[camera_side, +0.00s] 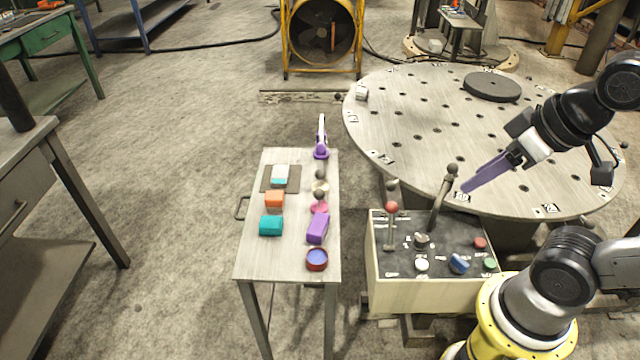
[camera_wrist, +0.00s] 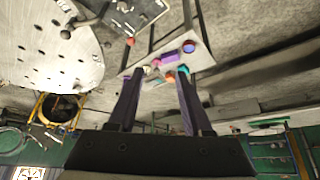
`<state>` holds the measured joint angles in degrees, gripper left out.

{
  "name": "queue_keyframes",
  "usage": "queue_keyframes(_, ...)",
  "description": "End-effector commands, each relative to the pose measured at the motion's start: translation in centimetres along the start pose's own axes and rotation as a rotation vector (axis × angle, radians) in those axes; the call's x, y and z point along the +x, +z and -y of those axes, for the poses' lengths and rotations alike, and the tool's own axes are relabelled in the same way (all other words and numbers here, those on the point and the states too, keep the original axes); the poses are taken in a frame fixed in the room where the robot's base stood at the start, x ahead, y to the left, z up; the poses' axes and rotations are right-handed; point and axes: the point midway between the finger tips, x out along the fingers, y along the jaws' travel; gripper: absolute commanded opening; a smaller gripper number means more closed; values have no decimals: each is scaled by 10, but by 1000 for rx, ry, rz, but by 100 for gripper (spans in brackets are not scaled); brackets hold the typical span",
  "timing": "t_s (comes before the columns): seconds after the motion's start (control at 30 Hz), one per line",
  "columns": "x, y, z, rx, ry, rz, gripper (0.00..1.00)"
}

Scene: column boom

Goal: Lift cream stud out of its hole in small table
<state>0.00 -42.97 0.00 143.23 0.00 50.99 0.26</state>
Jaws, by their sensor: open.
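A pink stud (camera_side: 319,207) stands just in front of the cream one, and a purple block (camera_side: 317,230) is nearer. Orange (camera_side: 274,199) and teal (camera_side: 270,226) blocks lie left. The control box (camera_side: 415,295) with upright levers and the large round table (camera_side: 430,110) are to the right.

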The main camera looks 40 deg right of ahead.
Motion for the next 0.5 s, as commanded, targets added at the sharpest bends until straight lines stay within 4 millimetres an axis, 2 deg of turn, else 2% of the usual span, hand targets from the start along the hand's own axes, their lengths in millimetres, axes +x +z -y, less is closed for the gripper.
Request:
queue_keyframes(0.07, 0, -11, -1, 3, 4, -49, 50)
queue_keyframes(0.17, -8, -46, -6, -10, 28, -196, 50)
queue_keyframes(0.27, -30, -102, -12, -45, 64, -411, 50)
queue_keyframes(0.3, -37, -127, -13, -66, 78, -487, 50)
queue_keyframes(0.5, -60, -246, -12, -190, 121, -807, 50)
